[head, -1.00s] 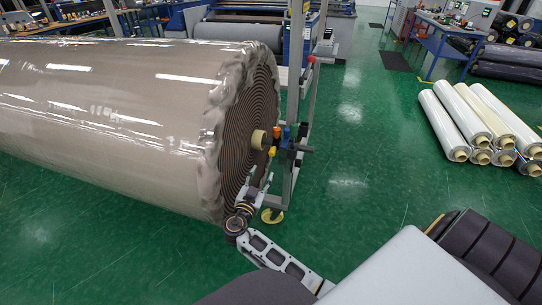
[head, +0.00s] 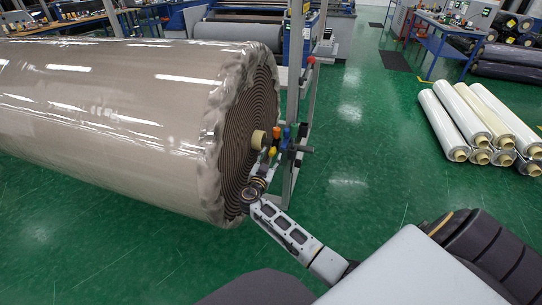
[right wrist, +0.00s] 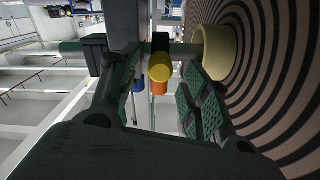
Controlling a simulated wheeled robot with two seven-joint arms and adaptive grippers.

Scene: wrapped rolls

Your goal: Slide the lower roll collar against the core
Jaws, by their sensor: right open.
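The big wrapped roll (head: 120,110) shows its spiral end face, with the cream core (head: 258,139) sticking out at the centre. The core is also in the right wrist view (right wrist: 218,52). Beside it on the shaft is a dark collar with a yellow knob (right wrist: 160,68) facing my camera; its body is partly hidden. My right gripper (right wrist: 160,95) is open, its green-padded fingers on either side of the yellow knob in the picture. I cannot tell whether they touch it. In the head view, the right gripper (head: 267,170) is just below the knobs. My left gripper is not in view.
A grey metal stand (head: 296,110) rises close to the right of the roll end. Orange (head: 276,132) and blue (head: 287,132) knobs sit close above the gripper. Several white rolls (head: 470,120) lie stacked at the right. Green floor between is clear.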

